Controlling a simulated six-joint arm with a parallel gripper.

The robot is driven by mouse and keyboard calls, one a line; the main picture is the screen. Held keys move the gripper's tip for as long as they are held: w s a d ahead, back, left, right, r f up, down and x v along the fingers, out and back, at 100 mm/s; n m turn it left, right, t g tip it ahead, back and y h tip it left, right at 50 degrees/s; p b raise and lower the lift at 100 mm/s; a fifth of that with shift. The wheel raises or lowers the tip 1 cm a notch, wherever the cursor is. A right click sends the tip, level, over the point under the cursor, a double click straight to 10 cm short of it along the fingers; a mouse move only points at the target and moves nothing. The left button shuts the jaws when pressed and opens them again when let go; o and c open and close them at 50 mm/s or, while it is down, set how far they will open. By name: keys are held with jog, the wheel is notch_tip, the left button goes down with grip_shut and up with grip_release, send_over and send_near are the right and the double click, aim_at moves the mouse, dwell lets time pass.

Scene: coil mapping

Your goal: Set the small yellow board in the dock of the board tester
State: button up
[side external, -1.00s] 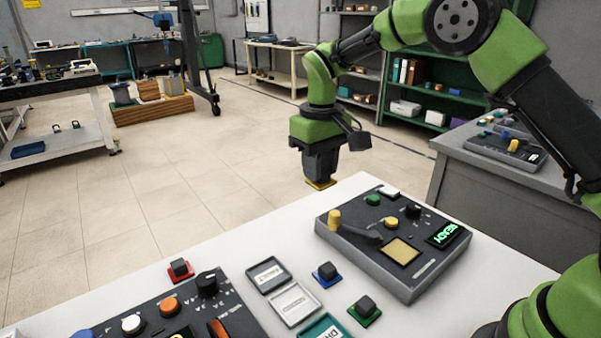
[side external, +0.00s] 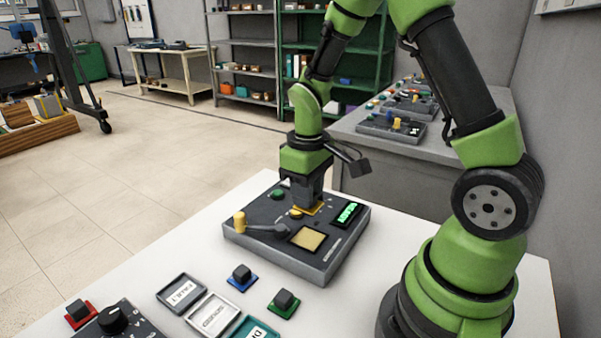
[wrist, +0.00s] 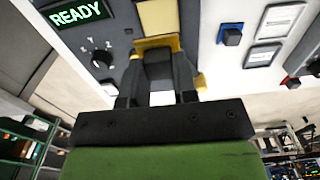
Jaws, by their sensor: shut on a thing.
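The small yellow board (side external: 308,208) is in my gripper (side external: 307,196), which is shut on it by the dark block on its top. It hangs over the far part of the board tester (side external: 297,262). The tester's dock is a pale yellow square recess (side external: 308,239), empty, in front of the board in the side view. In the wrist view the board (wrist: 152,44) shows at the tips of my gripper (wrist: 158,70), with the dock (wrist: 158,15) just above it in the picture. I cannot tell the exact height of the board over the panel.
The tester has a lever with a yellow knob (side external: 240,222) and a lit READY display (side external: 348,213). Blue (side external: 242,278), green (side external: 284,303) and red (side external: 80,314) boards lie on the white table. Labelled trays (side external: 182,292) stand in front. The table right of the tester is clear.

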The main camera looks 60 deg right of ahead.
aim_at(307, 239)
jog(key=shift+f, duration=3.3)
jog(key=shift+f, duration=0.5)
jog(key=o, duration=1.5)
jog(key=shift+c, duration=0.2)
jog(key=shift+r, duration=3.55)
